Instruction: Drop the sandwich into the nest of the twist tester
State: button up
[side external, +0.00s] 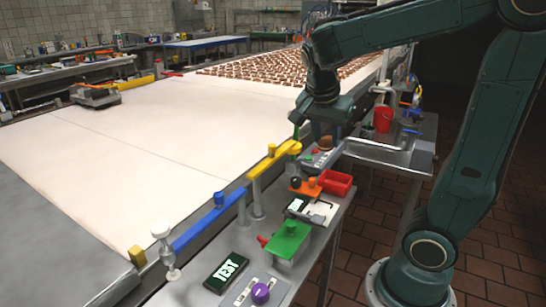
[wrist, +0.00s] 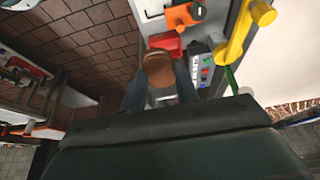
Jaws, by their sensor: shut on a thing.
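A round brown sandwich (wrist: 158,66) sits between the two fingers of my gripper (wrist: 160,82) in the wrist view. My gripper (side external: 325,134) is shut on it. In the side view the sandwich (side external: 326,143) shows as a small brown shape below the wrist, over the far end of the bench. An orange fitting with a dark round part (side external: 306,188) stands nearer on the bench and also shows at the top of the wrist view (wrist: 181,16). It may be the twist tester, but I cannot tell for sure. Its nest is not clearly visible.
A red tray (side external: 336,183) and a grey button box (wrist: 203,68) are close to the gripper. A yellow rail arm (side external: 270,162) and blue rail arm (side external: 205,222) line the conveyor (side external: 130,130). A green block (side external: 288,240) and TEST display (side external: 226,272) occupy the near bench.

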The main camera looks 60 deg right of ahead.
notch_tip(320, 180, down, 12)
jog(key=shift+r, duration=0.15)
dwell(0.7)
jog(key=shift+f, duration=3.2)
jog(key=o, duration=1)
jog(key=shift+a+r, duration=0.1)
jog(key=shift+v, duration=6.8)
